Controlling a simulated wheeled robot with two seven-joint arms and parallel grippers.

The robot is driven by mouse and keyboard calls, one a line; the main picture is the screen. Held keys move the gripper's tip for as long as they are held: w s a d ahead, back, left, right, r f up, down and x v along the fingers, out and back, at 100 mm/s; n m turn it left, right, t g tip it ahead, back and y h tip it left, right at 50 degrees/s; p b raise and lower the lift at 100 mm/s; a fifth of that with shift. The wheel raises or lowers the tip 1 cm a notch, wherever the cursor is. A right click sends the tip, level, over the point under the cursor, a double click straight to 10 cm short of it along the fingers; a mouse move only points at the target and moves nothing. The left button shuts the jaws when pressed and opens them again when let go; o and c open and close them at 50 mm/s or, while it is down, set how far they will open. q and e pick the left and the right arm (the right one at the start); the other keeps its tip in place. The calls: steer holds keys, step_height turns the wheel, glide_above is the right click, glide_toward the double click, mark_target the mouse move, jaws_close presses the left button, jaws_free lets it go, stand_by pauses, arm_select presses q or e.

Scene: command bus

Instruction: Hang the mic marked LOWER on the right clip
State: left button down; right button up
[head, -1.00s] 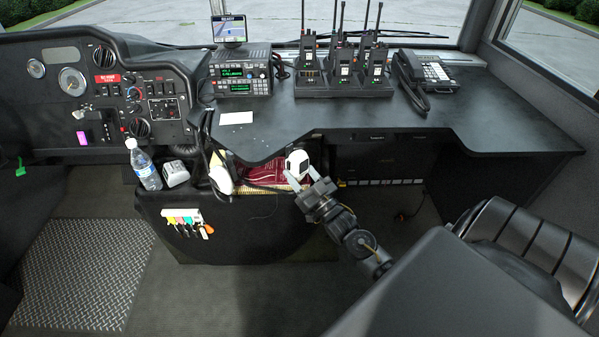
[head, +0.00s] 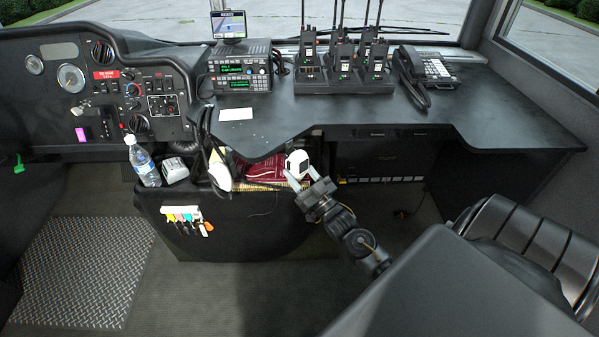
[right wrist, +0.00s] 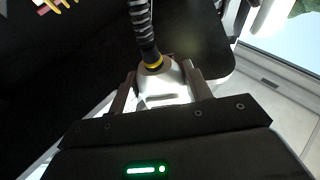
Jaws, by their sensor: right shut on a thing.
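My right gripper (head: 303,178) is shut on a white mic (head: 298,160) at the front of the open bin below the desk edge. In the right wrist view, the fingers (right wrist: 160,92) sit on both sides of the white mic body (right wrist: 165,84). A black ribbed cord (right wrist: 142,20) with a yellow ring runs up from it. Another white mic (head: 220,172) is at the left part of the bin, beside black cables. No marking can be read on either mic. I cannot make out the right clip. My left gripper is not in view.
The radio unit (head: 240,71) stands on the desk (head: 330,113), with handheld radios in a charger (head: 345,82) and a phone (head: 428,70). A seat (head: 530,235) stands at right.

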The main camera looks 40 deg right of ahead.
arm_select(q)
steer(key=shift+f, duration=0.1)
arm_select(e)
steer(key=shift+f, duration=0.25)
stand_by(0.6)
steer(key=o, duration=0.9)
steer(key=shift+o, duration=0.2)
arm_select(q)
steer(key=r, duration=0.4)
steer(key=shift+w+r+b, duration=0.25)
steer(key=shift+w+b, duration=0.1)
steer(key=shift+b, duration=0.05)
arm_select(e)
steer(key=v, duration=1)
steer(key=shift+s+f, duration=0.2)
steer(key=shift+s, duration=0.15)
